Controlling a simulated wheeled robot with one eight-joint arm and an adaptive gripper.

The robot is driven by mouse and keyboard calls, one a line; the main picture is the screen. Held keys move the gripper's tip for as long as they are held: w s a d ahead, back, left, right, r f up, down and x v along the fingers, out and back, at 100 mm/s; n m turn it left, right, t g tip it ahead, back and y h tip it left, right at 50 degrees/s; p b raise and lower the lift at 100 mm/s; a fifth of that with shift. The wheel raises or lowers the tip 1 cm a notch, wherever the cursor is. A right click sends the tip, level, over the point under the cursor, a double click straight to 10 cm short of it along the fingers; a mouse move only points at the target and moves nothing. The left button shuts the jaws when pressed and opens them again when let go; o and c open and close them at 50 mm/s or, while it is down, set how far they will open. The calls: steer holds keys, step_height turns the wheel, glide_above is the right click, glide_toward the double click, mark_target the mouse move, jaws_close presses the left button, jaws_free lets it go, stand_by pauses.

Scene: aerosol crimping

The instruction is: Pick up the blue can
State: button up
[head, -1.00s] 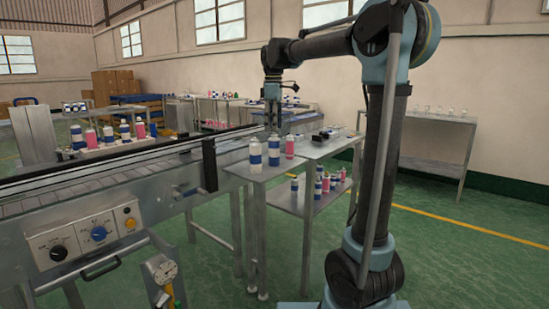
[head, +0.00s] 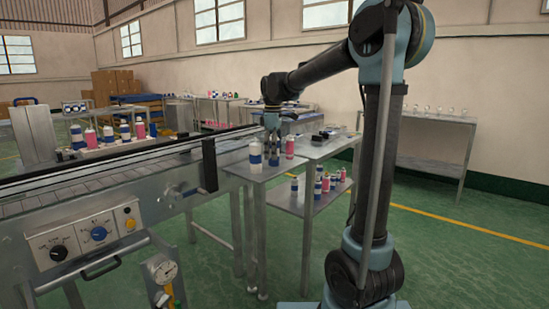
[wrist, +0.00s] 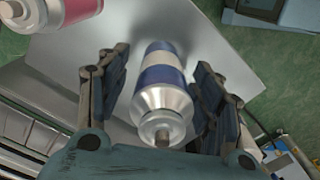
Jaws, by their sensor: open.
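The blue can (wrist: 161,75), with blue and white bands and a silver top, stands between my gripper's fingers in the wrist view. My gripper (wrist: 160,90) is open, with one finger on each side of the can and a visible gap on both sides. In the head view my gripper (head: 271,150) is lowered over the blue can (head: 274,160) on the small metal table. The fingers partly hide the can's top there.
A white and blue can (head: 255,157) stands close on the left and a pink can (head: 290,148) on the right. The pink can also shows in the wrist view (wrist: 75,8). The conveyor (head: 110,180) runs along the left. A lower shelf (head: 300,203) holds several cans.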

steer(key=c, duration=1.1)
